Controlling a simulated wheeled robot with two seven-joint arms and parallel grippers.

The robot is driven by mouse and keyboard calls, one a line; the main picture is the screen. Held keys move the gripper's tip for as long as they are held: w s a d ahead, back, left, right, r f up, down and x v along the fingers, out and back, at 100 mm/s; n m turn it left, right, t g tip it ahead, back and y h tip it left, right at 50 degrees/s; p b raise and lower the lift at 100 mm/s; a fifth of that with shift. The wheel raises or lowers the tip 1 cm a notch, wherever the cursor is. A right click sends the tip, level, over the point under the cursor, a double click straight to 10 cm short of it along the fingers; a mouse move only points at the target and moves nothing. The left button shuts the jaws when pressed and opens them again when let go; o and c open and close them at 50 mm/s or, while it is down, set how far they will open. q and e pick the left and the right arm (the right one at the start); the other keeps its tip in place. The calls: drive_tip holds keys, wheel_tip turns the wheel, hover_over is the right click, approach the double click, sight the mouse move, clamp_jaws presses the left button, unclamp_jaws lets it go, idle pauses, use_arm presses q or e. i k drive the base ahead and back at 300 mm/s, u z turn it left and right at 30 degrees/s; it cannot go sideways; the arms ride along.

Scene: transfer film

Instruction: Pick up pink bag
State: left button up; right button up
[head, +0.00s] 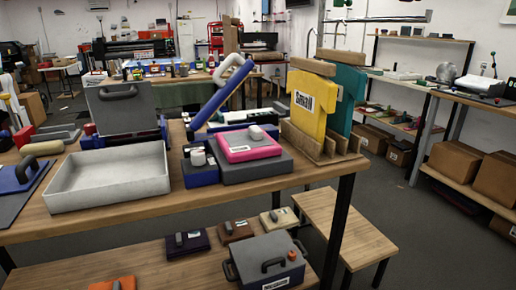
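A flat pink item (248,144), which fits the pink bag, lies on top of a dark grey box (250,170) on the wooden table. Neither of my grippers shows in the head view.
A shallow white tray (110,182) stands to the left on the table (205,205). A blue press lever (220,98) rises behind the pink item. Yellow (308,104) and teal (346,95) shirt-shaped boards stand in a wooden rack to the right. A low bench (345,235) stands beside the table.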

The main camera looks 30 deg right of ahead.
sight(244, 135)
drive_tip(key=z, duration=1)
drive_tip(key=i, duration=0.4)
drive_tip(key=u, duration=0.15)
drive_tip(key=k, duration=0.5)
drive_tip(key=u, duration=1.7)
drive_tip(key=i, duration=0.8)
drive_tip(key=z, duration=0.95)
